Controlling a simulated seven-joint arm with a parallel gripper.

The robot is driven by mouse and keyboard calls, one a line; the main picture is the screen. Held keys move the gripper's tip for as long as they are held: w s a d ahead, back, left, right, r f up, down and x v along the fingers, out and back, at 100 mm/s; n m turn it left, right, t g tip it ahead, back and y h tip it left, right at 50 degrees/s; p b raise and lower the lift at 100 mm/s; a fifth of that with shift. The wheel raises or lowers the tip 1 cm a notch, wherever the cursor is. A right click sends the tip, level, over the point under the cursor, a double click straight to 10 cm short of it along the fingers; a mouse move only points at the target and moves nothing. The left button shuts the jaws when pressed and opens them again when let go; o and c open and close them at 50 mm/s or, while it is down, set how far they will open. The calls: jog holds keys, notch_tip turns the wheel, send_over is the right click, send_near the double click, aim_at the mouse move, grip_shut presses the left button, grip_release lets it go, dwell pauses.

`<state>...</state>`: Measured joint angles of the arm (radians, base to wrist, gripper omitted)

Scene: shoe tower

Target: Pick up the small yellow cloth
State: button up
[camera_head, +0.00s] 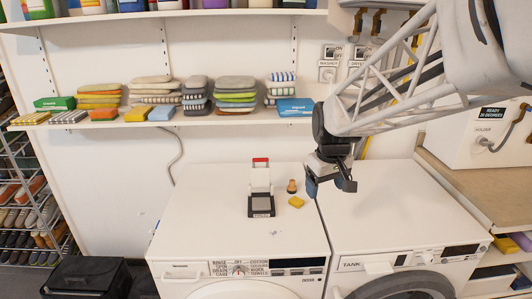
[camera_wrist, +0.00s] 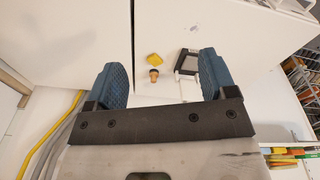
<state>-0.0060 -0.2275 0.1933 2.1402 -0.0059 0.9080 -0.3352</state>
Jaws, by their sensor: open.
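A small yellow cloth (camera_head: 296,202) lies on the white top of the left machine, near its right edge. It also shows in the wrist view (camera_wrist: 155,59), beyond and between my fingers. My gripper (camera_head: 330,183) is open and empty, above the machine tops and to the right of the cloth. Its two blue finger pads stand wide apart in the wrist view (camera_wrist: 163,78). Nothing hides the cloth. The gripper is apart from it.
A small wooden-looking object (camera_head: 291,187) stands just behind the cloth. A device with a dark plate (camera_head: 261,204) and a red-topped upright is left of it. A wall shelf (camera_head: 220,121) with folded cloth stacks runs behind. The right machine top (camera_head: 385,205) is clear.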

jog(key=w+f+n, duration=0.1)
jog(key=w+f, duration=0.2)
jog(key=w, duration=0.4)
jog(key=w+f+n, duration=0.1)
jog(key=w+f, duration=0.3)
jog(key=w, duration=0.4)
jog(key=n+g, duration=0.1)
jog(key=n, duration=0.2)
send_over(296, 200)
notch_tip(296, 200, down, 11)
jog(key=shift+s+d+f, duration=0.1)
jog(key=shift+d+f, duration=0.05)
jog(key=shift+f, duration=0.15)
jog(key=shift+f, duration=1.3)
jog(key=shift+f, duration=0.1)
jog(key=shift+f, duration=2.5)
jog(key=shift+c, duration=0.4)
